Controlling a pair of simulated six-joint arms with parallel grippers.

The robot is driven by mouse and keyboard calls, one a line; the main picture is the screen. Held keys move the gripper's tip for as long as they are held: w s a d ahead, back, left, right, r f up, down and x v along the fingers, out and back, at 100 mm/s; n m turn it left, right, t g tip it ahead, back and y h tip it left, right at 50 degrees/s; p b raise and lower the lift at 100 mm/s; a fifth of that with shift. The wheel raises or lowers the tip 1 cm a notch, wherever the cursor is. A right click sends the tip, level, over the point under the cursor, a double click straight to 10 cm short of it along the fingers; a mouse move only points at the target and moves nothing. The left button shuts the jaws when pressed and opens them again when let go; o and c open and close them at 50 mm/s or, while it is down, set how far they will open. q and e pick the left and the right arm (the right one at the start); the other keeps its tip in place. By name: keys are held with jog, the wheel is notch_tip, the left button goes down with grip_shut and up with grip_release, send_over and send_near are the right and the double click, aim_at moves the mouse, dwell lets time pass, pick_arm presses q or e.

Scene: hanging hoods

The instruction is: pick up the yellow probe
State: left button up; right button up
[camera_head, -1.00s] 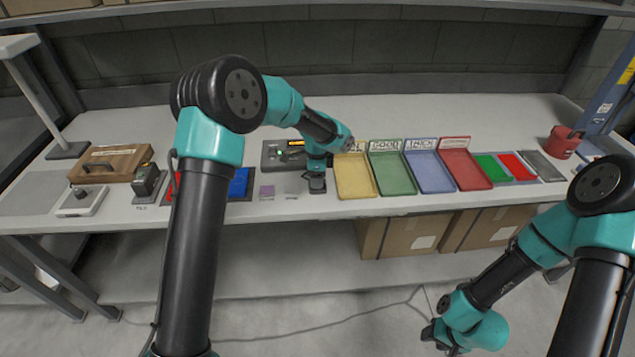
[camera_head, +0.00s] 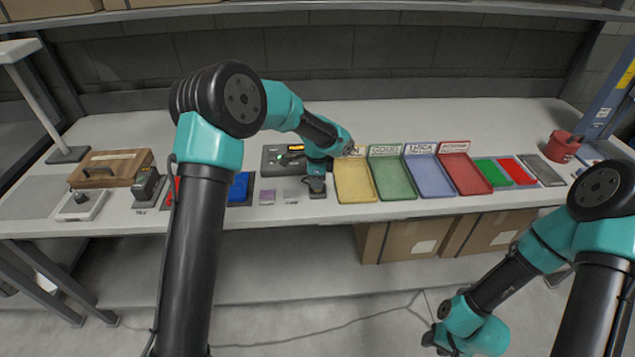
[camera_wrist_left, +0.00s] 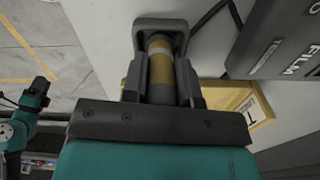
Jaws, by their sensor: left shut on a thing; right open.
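The yellow probe (camera_wrist_left: 159,68) shows in the left wrist view as an upright grey cylinder with a yellow-brown band. My left gripper (camera_wrist_left: 160,85) is shut on it, one finger on each side. A grey U-shaped piece (camera_wrist_left: 160,24) surrounds the probe's far end; I cannot tell whether the probe rests in it. In the head view my left gripper (camera_head: 316,187) is low over the bench's front edge, left of the yellow tray (camera_head: 355,182), and hides the probe. My right gripper (camera_head: 440,338) is open, low in front of the bench, away from the objects.
A dark gauge box (camera_head: 284,160) stands just behind my left gripper; its FILM lettering shows in the wrist view (camera_wrist_left: 285,45). Green (camera_head: 393,178), blue (camera_head: 433,175) and red (camera_head: 466,173) trays stand to the right.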

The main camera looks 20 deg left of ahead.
pick_arm(q)
notch_tip(320, 180, up, 3)
jog(key=shift+r, duration=0.2)
jog(key=s+d, duration=0.2)
jog(key=s, duration=0.5)
jog(key=s+d+r, duration=0.1)
jog(key=s+d, duration=0.1)
jog(key=s, duration=0.6)
jog(key=shift+s+d, duration=0.2)
jog(key=shift+d, duration=0.05)
jog(key=shift+w+a+r, duration=0.1)
